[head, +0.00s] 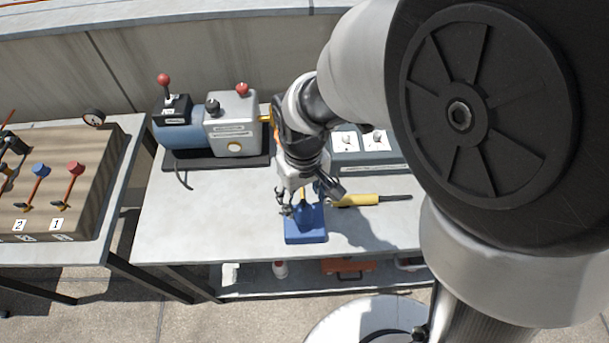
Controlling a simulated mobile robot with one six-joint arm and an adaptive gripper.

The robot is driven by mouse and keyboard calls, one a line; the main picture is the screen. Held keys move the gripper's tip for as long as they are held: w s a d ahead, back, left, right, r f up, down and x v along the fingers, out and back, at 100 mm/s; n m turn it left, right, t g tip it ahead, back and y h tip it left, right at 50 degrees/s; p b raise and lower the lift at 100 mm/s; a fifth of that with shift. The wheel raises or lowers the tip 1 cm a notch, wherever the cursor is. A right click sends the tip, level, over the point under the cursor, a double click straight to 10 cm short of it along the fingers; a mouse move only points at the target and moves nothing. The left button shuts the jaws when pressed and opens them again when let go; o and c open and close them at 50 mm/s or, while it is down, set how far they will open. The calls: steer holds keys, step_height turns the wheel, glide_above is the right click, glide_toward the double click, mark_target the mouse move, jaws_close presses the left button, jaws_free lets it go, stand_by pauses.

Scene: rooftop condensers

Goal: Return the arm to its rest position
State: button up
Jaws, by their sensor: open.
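My arm fills the right side of the head view and reaches out over a grey workbench (215,228). My gripper (298,207) points down, open, just above a blue block-like stand (306,232) near the bench's front edge. A yellow part shows between or behind the fingers at the stand; whether the fingers touch it I cannot tell. A yellow-handled tool (358,200) with a dark shaft lies on the bench just right of my gripper.
A pump (232,127) with red and black knobs stands at the back left of the bench. A grey box with white switches (375,141) is behind my gripper. A wooden valve panel (90,180) stands left. A lower shelf (250,289) holds items. A parapet wall runs behind.

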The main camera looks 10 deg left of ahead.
step_height(320, 180, up, 5)
steer(key=shift+r, duration=0.1)
steer(key=s+d+r+m+t, duration=0.2)
steer(key=d+r, duration=0.4)
steer(key=d, duration=0.4)
steer(key=s+d+r+m+t, duration=0.2)
steer(key=s+d+r+m, duration=0.3)
steer(key=d, duration=0.5)
steer(key=shift+s+d+r+m+t, duration=0.3)
steer(key=shift+s+r, duration=0.2)
steer(key=shift+s, duration=0.75)
